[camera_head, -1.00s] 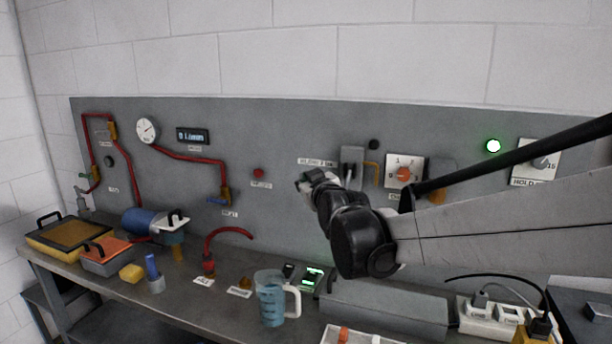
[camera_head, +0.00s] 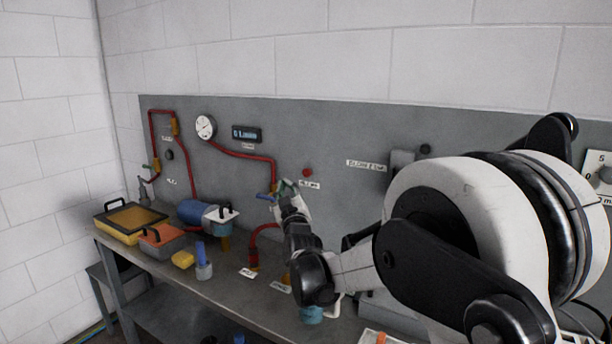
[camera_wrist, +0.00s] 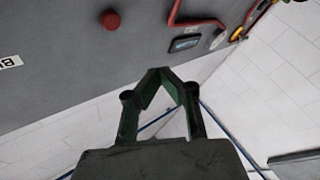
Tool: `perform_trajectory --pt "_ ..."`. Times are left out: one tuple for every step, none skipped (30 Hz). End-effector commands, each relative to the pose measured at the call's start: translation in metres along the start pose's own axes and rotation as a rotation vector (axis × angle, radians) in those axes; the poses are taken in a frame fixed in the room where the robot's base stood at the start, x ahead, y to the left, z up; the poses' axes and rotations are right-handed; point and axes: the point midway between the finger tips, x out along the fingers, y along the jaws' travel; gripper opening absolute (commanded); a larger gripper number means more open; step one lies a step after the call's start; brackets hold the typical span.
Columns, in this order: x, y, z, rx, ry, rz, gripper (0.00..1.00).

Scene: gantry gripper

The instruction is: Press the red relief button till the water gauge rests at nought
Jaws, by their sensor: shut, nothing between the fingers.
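The red relief button (camera_head: 307,172) sits on the grey back panel, above a small white label. It also shows in the wrist view (camera_wrist: 110,19), at the upper left, apart from my gripper. The round white water gauge (camera_head: 206,127) is on the panel at the left; its needle is too small to read. My gripper (camera_head: 284,188) is in front of the panel, left of and slightly below the button. In the wrist view its green fingers (camera_wrist: 158,74) meet at the tips and hold nothing.
A digital display (camera_head: 246,134) is right of the gauge, with red pipe (camera_head: 243,154) below it. A blue-handled valve (camera_head: 266,196) is close to my gripper. The bench carries a yellow tray (camera_head: 121,233), an orange-topped box (camera_head: 164,246) and a blue cylinder (camera_head: 194,211).

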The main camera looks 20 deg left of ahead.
Motion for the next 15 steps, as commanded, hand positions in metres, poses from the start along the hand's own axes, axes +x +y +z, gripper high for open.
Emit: perform_trajectory --pt "0.0001 -0.0005 -0.0001 0.000 0.001 0.000 0.00" --pt "0.0001 -0.0005 -0.0001 0.000 0.001 0.001 0.00" --pt "0.0001 -0.0004 -0.0001 0.000 0.001 0.000 0.00" --pt "0.0001 -0.0003 -0.0001 0.000 0.001 0.000 0.00" --pt "0.0000 -0.0003 -0.0001 0.000 0.001 0.000 0.00" --pt "0.0000 -0.0003 -0.0001 0.000 0.001 0.000 0.00" --pt "0.0000 -0.0002 -0.0001 0.000 0.001 0.000 0.00" --pt "0.0000 -0.0002 -0.0001 0.000 0.000 0.000 0.00" --pt "0.0002 0.0000 0.0000 0.000 0.000 0.000 0.00" --pt "0.0005 0.0003 0.0002 0.000 0.000 0.000 0.00" --pt "0.0010 0.0007 0.0005 0.000 0.000 0.000 0.00" --pt "0.0020 0.0016 0.0012 0.000 0.000 0.001 0.00" --pt "0.0031 0.0025 0.0020 0.000 0.000 0.001 0.00" --pt "0.0045 0.0036 0.0029 0.000 0.000 0.001 0.00" --pt "0.0067 0.0053 0.0043 0.000 0.000 0.001 0.00"
